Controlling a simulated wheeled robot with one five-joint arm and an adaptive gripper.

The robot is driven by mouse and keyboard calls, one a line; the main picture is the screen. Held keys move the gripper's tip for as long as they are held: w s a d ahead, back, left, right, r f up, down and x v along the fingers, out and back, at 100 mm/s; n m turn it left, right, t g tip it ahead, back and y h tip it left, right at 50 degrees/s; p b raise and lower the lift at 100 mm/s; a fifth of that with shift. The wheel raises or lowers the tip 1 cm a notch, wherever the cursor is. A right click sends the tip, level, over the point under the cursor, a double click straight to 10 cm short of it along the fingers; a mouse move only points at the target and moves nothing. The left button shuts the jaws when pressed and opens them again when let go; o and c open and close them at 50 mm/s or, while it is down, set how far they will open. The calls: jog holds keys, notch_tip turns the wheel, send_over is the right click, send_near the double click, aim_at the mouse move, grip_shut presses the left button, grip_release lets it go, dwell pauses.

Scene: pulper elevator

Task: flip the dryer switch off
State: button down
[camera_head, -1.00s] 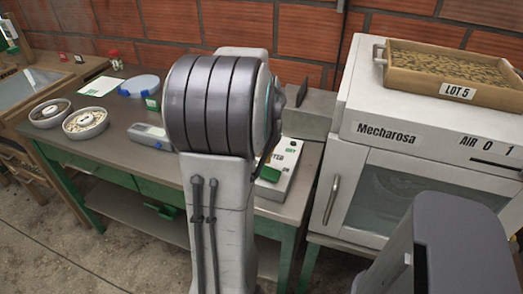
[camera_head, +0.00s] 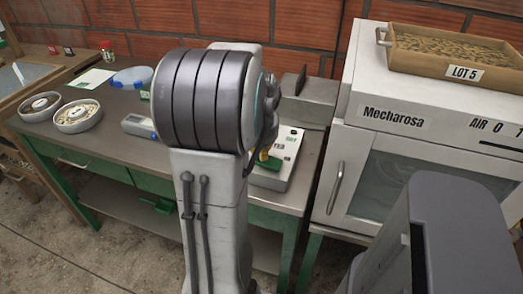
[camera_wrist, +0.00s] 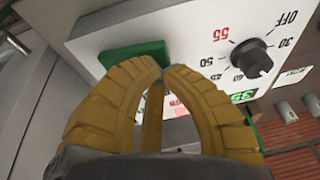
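A pale control box (camera_head: 284,170) sits on the green-legged table in the head view. In the wrist view the box (camera_wrist: 185,30) shows a green bar-shaped switch (camera_wrist: 118,57) and a black dial (camera_wrist: 251,60) ringed by numbers and the word OFF. My gripper (camera_wrist: 157,73) has yellow ribbed fingers drawn together at the tips, with nothing seen between them. The tips overlap the right end of the green switch in this view; I cannot tell whether they touch it. In the head view my arm hides part of the box, and yellow fingers (camera_head: 264,153) show over the green switch.
A white Mecharosa cabinet (camera_head: 390,125) stands at the right, marked AIR 0 1, with a wooden tray (camera_head: 463,74) of beans labelled LOT 5 on top. Two round dishes, a blue-lidded container (camera_head: 133,76) and a handheld meter (camera_head: 139,126) lie left of my arm.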

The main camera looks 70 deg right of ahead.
jog(key=shift+w+f+b, duration=0.2)
jog(key=shift+f+b, duration=0.4)
jog(key=shift+b, duration=0.15)
jog(key=shift+r, duration=0.15)
jog(key=shift+s+r, duration=0.1)
jog(key=shift+s, duration=0.05)
jog(key=shift+s+r, duration=0.3)
jog(key=shift+s, duration=0.2)
jog(key=shift+p, duration=0.3)
